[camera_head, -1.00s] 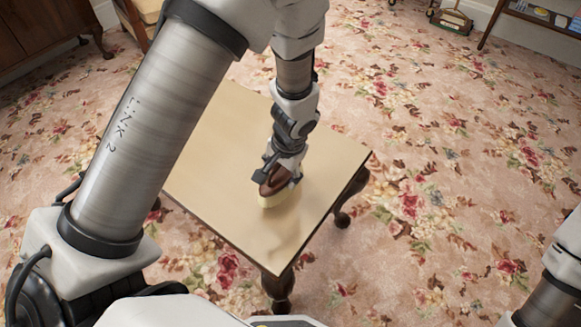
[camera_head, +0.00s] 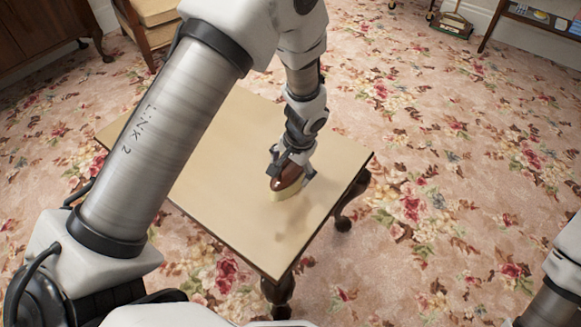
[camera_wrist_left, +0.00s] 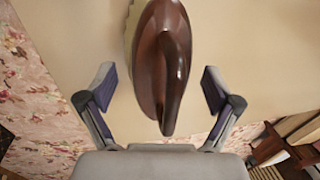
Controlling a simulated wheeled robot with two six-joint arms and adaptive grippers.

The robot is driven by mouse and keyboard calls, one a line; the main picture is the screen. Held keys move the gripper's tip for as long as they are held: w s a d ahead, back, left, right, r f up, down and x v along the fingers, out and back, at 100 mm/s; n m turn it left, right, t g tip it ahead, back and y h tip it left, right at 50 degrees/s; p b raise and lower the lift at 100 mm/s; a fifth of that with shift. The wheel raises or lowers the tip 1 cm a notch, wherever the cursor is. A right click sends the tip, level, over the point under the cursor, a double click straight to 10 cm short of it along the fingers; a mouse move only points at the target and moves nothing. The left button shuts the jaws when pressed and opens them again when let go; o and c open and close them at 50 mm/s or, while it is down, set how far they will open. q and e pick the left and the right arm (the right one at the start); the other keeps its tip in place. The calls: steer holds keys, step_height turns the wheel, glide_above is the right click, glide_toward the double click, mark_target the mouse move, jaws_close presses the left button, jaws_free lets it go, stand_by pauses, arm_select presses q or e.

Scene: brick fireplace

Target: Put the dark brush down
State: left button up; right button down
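The dark brush (camera_head: 288,179) has a glossy brown wooden back and pale bristles. It stands bristles down on the small table (camera_head: 225,170), toward the table's right side. My left gripper (camera_head: 290,167) is just above it, with its fingers spread to either side. In the left wrist view, the brush (camera_wrist_left: 160,60) lies between and beyond the open fingers, with a clear gap on each side. My right gripper is out of view; only part of the right arm shows at the lower right.
The rest of the tabletop is bare. Floral carpet surrounds the table. A wooden cabinet (camera_head: 40,35) stands at the upper left, a wooden piece with pale stacked items (camera_head: 150,12) at the top, and a low shelf (camera_head: 545,18) at the upper right.

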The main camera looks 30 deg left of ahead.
mark_target(298, 174)
arm_select(q)
steer(key=shift+r, duration=0.15)
steer(key=shift+r+p, duration=0.35)
step_height(298, 174, up, 11)
steer(key=d+p, duration=0.2)
steer(key=p, duration=0.2)
steer(key=shift+s, duration=0.15)
steer(key=shift+d, duration=0.1)
